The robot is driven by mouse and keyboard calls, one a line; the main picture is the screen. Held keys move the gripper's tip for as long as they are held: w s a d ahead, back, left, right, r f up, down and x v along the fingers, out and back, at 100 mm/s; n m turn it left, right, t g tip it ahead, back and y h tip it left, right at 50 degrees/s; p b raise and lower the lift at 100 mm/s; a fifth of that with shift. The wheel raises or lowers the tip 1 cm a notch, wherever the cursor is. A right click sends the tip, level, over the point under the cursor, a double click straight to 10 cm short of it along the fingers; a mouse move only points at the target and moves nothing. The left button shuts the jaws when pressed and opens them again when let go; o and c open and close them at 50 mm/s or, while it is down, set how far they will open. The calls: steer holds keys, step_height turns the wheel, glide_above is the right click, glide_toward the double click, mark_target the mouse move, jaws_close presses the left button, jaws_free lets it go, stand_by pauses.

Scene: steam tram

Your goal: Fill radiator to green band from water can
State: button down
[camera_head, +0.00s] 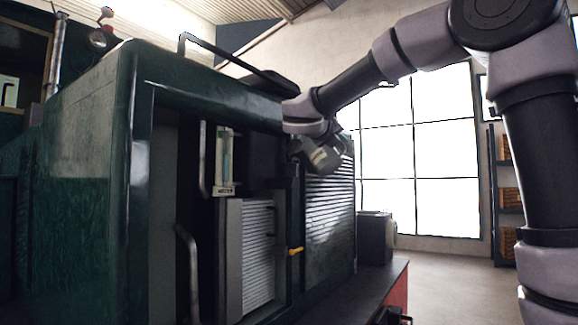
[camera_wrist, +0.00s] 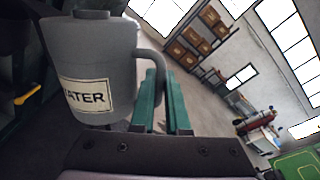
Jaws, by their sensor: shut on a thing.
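The grey water can (camera_wrist: 92,55), with a label reading "ATER", fills the left of the wrist view. My gripper (camera_wrist: 162,88) has its green fingers at the can's handle (camera_wrist: 155,65) and is shut on it. In the head view my gripper (camera_head: 322,155) is at the green tram body's right side, above the louvred panel; the can cannot be made out clearly there. The finned grey radiator (camera_head: 257,250) stands in the tram's open bay. An upright pale gauge (camera_head: 224,160) is above it.
The green tram housing (camera_head: 75,180) has a dark rail (camera_head: 225,60) on top. A yellow tap handle (camera_head: 296,251) sticks out by the radiator. A dark box (camera_head: 375,238) stands behind. Shelves with crates (camera_wrist: 195,40) are farther off, with open floor before them.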

steer(key=shift+r, duration=0.2)
steer(key=shift+w+a+r+n, duration=0.15)
steer(key=shift+r+n, duration=0.25)
steer(key=shift+r, duration=0.3)
stand_by(1.2)
steer(key=shift+w+a+r+n, duration=0.1)
steer(key=shift+r+n, duration=0.1)
steer(key=shift+r, duration=0.25)
steer(key=shift+w+a+r+n, duration=0.1)
steer(key=shift+r+n, duration=0.1)
steer(key=shift+r, duration=0.2)
steer(key=shift+r, duration=0.1)
stand_by(1.4)
steer(key=shift+w+a+r+n+g, duration=0.1)
steer(key=shift+a+r+n+g, duration=0.05)
steer(key=shift+r+n+g, duration=0.15)
steer(key=shift+w+a+r+n+g, duration=0.1)
steer(key=shift+a+r+n, duration=0.1)
steer(key=shift+r, duration=0.2)
steer(key=shift+d, duration=0.1)
stand_by(0.4)
stand_by(0.6)
